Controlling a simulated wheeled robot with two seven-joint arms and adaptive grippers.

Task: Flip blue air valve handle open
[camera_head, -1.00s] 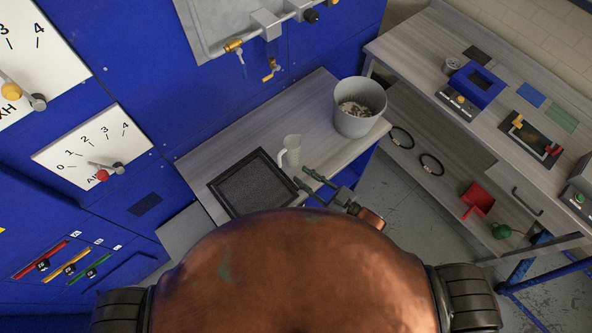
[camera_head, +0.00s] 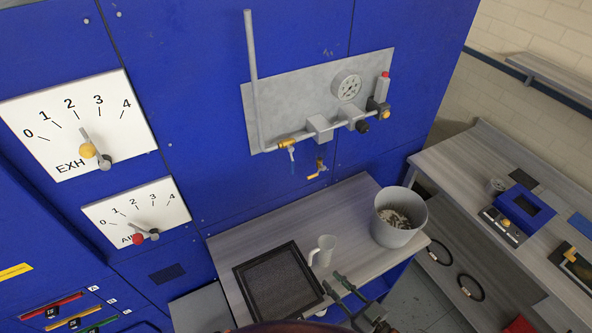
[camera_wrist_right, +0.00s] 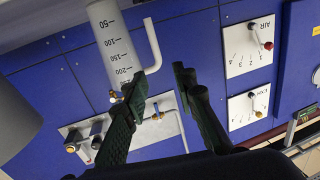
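The blue air valve handle (camera_head: 292,154) is small and hangs down from a brass valve (camera_head: 287,143) on the grey pipe panel, at the upper middle of the head view. The brass valve also shows in the right wrist view (camera_wrist_right: 158,116), where the handle is too small to make out surely. My right gripper (camera_head: 336,286) is low in the head view, beside a pale jug and well below the valve. Its dark green fingers are apart and empty, also in the right wrist view (camera_wrist_right: 160,92). My left gripper is not in view.
A white jug (camera_head: 322,252), a black-framed tray (camera_head: 279,283) and a grey bucket (camera_head: 397,224) are on the bench under the panel. A crank-like brass fitting (camera_head: 318,170) hangs beside the valve. The dial panels (camera_head: 80,122) are on the left.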

